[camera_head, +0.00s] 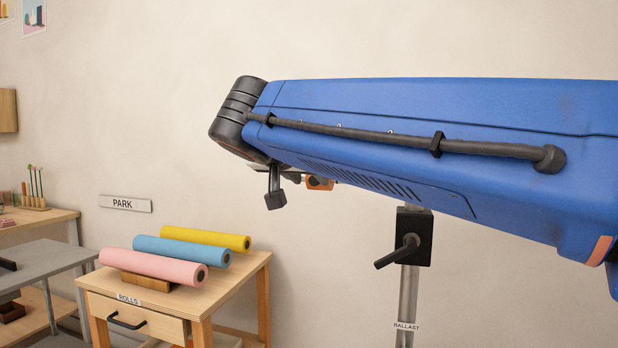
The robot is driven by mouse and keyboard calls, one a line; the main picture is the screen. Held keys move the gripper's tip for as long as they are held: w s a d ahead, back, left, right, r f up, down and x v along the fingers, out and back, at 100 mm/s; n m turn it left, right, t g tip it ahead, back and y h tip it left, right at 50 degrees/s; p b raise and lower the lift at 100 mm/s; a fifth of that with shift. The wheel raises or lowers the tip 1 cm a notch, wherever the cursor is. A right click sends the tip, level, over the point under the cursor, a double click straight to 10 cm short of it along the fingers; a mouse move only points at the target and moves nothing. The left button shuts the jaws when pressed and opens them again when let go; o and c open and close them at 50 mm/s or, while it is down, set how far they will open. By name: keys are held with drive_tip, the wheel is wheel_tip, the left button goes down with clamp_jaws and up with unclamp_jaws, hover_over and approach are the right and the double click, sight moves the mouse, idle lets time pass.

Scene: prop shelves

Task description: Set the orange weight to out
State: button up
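A small orange block (320,184), likely the orange weight, shows just below my blue arm. It seems to sit on a thin grey bar, mostly hidden behind the arm. A black stem with a block at its lower end (275,195) hangs to the left of it; I cannot tell what it belongs to. An upright metal post (408,290) labelled BALLAST carries a black clamp box (413,238) with a lever handle pointing down-left. The post's top is hidden behind my arm. I cannot make out my gripper's fingers.
A wooden table (255,268) labelled ROLLS bears pink (150,267), blue (180,250) and yellow (205,238) rolls. A PARK sign (125,204) is on the wall. A grey table (45,262) and a wooden desk (50,217) stand at left. My arm fills the upper right.

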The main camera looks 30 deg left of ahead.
drive_tip(key=v, duration=1.7)
drive_tip(key=shift+s+r, duration=0.15)
drive_tip(key=shift+s, duration=0.05)
drive_tip(key=shift+d, duration=0.1)
